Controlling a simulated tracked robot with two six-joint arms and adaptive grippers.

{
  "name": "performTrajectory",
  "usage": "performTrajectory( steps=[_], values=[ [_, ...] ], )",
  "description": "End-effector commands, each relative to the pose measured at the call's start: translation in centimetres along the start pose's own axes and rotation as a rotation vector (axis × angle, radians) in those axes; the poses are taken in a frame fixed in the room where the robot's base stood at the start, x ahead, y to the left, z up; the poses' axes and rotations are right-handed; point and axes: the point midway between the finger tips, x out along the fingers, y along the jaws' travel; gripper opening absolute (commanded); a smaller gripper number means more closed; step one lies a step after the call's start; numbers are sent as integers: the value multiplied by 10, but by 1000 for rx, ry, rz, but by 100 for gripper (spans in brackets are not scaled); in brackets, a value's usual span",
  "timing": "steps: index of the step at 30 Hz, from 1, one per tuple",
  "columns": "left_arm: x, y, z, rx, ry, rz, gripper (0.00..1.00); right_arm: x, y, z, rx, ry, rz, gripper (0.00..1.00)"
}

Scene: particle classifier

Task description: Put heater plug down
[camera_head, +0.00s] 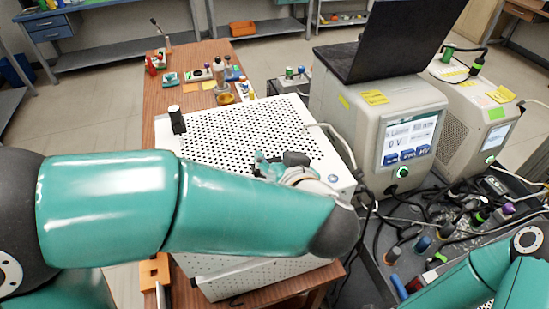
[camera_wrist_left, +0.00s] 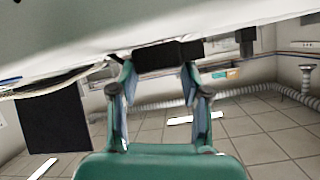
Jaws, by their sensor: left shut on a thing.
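The heater plug (camera_wrist_left: 168,55) is a black block between the fingertips of my left gripper (camera_wrist_left: 158,68) in the left wrist view. The fingers are shut on it, and it lies close against a white surface. In the head view, my left gripper (camera_head: 275,166) is over the right part of the white perforated box (camera_head: 235,133), partly hidden behind my own forearm. A dark part, likely the plug (camera_head: 296,158), shows beside it. Whether the plug touches the box cannot be told. My right arm enters at the lower right; its gripper is out of view.
A grey power unit (camera_head: 365,120) with a display and black laptop (camera_head: 385,40) stands right of the box. Cables and connectors crowd the dark surface at the right. Small bottles (camera_head: 218,70) stand on the brown table (camera_head: 190,55) behind the box. An orange block (camera_head: 154,271) is at lower left.

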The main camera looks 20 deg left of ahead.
Motion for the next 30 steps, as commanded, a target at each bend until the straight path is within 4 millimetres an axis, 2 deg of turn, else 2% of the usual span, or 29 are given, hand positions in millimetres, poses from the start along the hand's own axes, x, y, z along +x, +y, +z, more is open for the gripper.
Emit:
performTrajectory(
  steps=[1,2,6,17,20,23,30],
  values=[
    [1,0,2,2,0,-1,0,0,0,0,0,0,0,60],
    [1,1,2,2,0,0,48,0,0,0,0,0,0,60],
    [1,1,2,1,0,0,72,0,0,0,0,0,0,60],
    [0,0,0,0,0,0,72,0,0,0,0,0,0,60],
    [-6,0,-2,1,0,2,72,1,0,0,0,0,0,60],
    [-19,1,-2,0,2,3,72,3,1,0,0,0,0,60],
    [-67,1,-1,-1,3,5,72,8,3,0,0,0,0,60]
  ],
)
